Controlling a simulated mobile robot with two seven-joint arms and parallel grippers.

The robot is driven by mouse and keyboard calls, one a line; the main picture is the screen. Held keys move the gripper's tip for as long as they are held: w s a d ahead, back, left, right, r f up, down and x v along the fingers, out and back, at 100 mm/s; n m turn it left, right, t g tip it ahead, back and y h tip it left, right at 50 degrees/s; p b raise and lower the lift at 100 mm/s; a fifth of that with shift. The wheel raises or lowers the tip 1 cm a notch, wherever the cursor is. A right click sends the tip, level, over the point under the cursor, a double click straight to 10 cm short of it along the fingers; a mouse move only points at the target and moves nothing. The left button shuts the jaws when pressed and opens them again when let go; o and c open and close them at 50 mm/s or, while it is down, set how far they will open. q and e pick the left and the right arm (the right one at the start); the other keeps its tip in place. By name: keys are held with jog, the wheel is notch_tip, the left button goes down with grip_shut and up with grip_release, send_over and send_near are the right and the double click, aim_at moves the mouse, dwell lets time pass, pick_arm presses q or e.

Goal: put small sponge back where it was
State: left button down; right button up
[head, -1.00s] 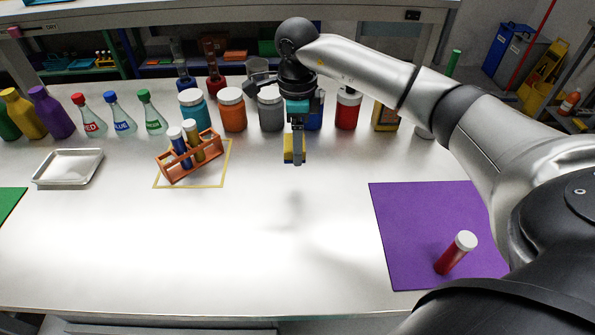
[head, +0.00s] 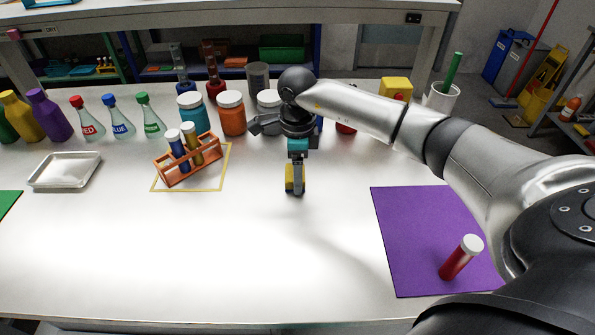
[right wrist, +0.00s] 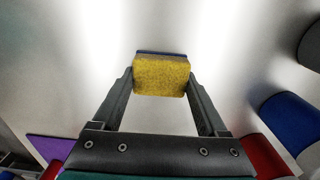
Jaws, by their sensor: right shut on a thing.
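The small sponge (head: 289,178) is yellow with a darker layer on one side. My right gripper (head: 296,184) is shut on it, over the middle of the white table. In the right wrist view the sponge (right wrist: 161,76) sits between the two fingertips of the right gripper (right wrist: 161,80). The head view shows it close to the table top, but I cannot tell whether it touches. The left gripper is not in view.
An orange rack (head: 187,168) with capped tubes stands in a yellow outline to the left. Jars, including an orange one (head: 232,115), line the back. A purple mat (head: 410,235) with a red tube (head: 461,258) lies right. The front middle is clear.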

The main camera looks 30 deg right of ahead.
jog(key=o, duration=1.2)
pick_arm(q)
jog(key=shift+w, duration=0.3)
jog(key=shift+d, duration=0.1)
pick_arm(e)
jog(key=shift+r, duration=0.4)
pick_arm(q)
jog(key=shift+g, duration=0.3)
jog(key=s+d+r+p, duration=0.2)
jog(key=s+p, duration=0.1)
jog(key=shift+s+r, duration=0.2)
pick_arm(e)
notch_tip(320, 180, up, 12)
jog(key=shift+f, duration=0.25)
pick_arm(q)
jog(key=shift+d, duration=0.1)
